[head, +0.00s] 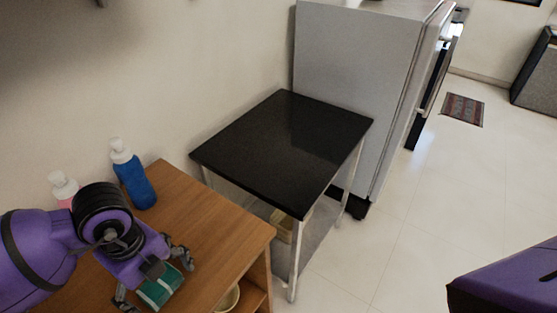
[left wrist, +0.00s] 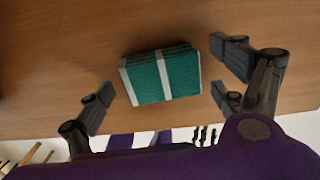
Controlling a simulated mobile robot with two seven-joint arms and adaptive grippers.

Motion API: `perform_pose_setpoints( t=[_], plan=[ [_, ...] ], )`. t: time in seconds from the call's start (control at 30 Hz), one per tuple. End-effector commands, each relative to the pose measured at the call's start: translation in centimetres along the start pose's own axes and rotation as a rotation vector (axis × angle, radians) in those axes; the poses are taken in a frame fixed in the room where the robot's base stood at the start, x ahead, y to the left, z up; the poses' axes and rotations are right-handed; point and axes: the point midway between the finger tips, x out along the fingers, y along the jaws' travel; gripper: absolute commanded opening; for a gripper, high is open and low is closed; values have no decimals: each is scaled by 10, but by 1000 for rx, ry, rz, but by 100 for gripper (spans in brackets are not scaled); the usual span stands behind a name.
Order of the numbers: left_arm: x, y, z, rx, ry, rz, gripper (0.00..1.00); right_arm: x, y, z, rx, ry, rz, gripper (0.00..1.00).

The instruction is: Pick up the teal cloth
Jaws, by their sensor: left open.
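The teal cloth (left wrist: 148,82) is a folded block with white stripes, lying on the wooden table. In the left wrist view it lies ahead of and between the spread fingers. My left gripper (left wrist: 162,97) is open, with bare wood showing between the cloth and the fingers on both sides. In the head view the cloth (head: 160,287) shows at the lower left, partly hidden by my left gripper (head: 152,280), which is over it. My right gripper is not in view.
A blue bottle with a white cap (head: 134,180) and a pink bottle (head: 64,188) stand at the back of the wooden table (head: 222,226). A black-topped table (head: 284,150) stands beside it, before a grey fridge (head: 352,85). A bowl (head: 228,298) sits on a lower shelf.

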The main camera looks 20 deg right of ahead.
Motion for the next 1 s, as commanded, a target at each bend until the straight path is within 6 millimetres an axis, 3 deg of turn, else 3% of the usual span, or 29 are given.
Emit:
perform_pose_setpoints(
  t=[0.2,0.53,0.83,1.0],
  plan=[
    [1,0,0,1,0,-1,88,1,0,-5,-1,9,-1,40],
    [0,0,0,1,1,-1,45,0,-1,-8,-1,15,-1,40],
    [-1,0,0,1,0,-1,44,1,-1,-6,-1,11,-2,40],
    [-12,-1,0,1,1,-2,44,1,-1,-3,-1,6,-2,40]
  ],
)
